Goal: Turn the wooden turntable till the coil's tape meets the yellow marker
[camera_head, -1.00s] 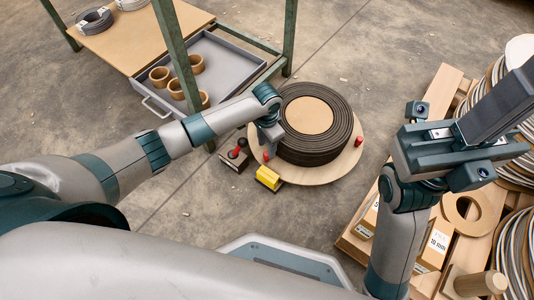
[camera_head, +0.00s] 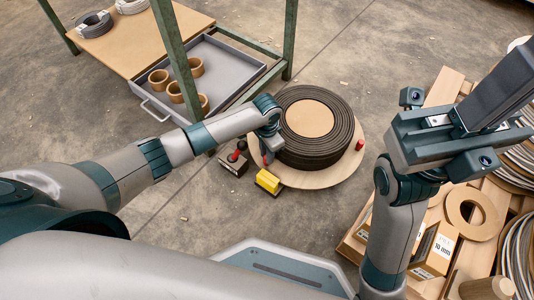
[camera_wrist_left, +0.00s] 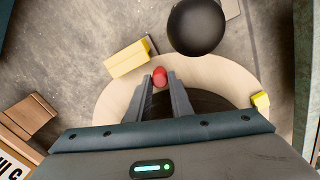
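The wooden turntable (camera_head: 338,178) lies on the floor and carries a dark coil (camera_head: 330,150). Two red pegs show near its rim, one at the right (camera_head: 360,145). The yellow marker (camera_head: 268,181) stands beside the near left rim; it also shows in the left wrist view (camera_wrist_left: 126,60). A small yellow patch (camera_wrist_left: 261,100), perhaps the tape, shows at the right there. My left gripper (camera_wrist_left: 160,78) points down with its fingers either side of the other red peg (camera_wrist_left: 159,74); whether they press on it is unclear. My right gripper is raised at the right, its fingers hidden.
A red and black-knobbed device (camera_head: 236,160) stands left of the marker, close to my left gripper. A grey tray (camera_head: 222,75) with several brown rings is behind. A pallet (camera_head: 350,245) with boxes and coils lies at the right.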

